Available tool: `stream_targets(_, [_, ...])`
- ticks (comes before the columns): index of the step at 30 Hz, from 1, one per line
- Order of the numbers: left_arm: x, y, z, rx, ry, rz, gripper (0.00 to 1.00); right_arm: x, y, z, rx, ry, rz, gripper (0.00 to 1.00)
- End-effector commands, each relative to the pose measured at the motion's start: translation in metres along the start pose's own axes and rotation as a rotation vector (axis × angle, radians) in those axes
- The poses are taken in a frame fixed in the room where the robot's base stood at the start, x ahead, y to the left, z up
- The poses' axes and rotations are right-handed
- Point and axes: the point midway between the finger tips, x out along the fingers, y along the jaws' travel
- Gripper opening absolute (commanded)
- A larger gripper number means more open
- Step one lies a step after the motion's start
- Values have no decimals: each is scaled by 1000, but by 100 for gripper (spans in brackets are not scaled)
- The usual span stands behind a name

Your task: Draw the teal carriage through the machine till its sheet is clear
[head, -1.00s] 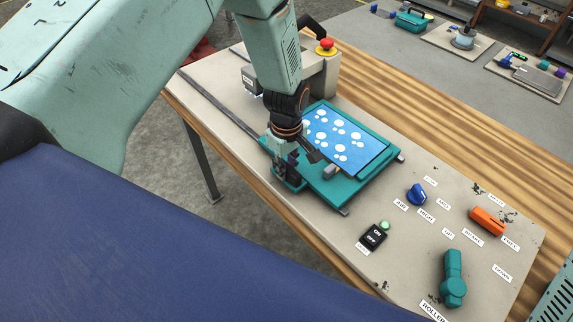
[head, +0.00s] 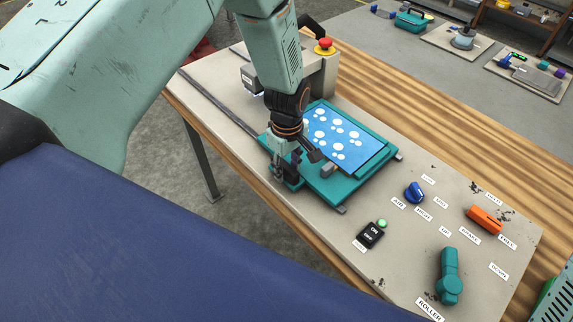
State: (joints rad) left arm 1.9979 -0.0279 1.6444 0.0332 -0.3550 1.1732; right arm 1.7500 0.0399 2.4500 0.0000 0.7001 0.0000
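The teal carriage (head: 345,188) lies on the machine's beige bed (head: 400,262), on the near side of the press housing (head: 318,82). A blue sheet with white spots (head: 352,142) lies flat on it; its far left part is hidden behind my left arm. My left gripper (head: 300,172) points down at the carriage's left near corner, by a small grey-tan block (head: 328,170). Its fingers are dark against dark parts there, so I cannot tell whether they are closed on anything. My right gripper is not in view.
A rail slot (head: 222,105) runs along the bed's left side. The near panel has an ON/OFF switch (head: 370,235), a blue knob (head: 414,193), an orange handle (head: 484,219) and a teal roller lever (head: 450,277). A red button (head: 324,46) tops the housing.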

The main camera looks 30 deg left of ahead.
Motion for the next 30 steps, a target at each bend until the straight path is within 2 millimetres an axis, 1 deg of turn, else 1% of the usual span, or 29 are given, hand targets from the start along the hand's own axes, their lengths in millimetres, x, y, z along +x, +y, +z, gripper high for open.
stream_targets(8, [0,0,1,1,0,1,43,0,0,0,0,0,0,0])
stream_targets(11, [-4,0,1,1,1,2,43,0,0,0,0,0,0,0])
stream_targets(14, [-16,1,0,1,2,4,43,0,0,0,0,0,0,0])
stream_targets(24, [-84,1,0,0,2,5,43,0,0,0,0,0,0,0])
stream_targets(27, [-100,1,0,0,1,4,43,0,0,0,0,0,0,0])
stream_targets(30, [-111,0,0,0,0,2,43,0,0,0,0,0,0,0])
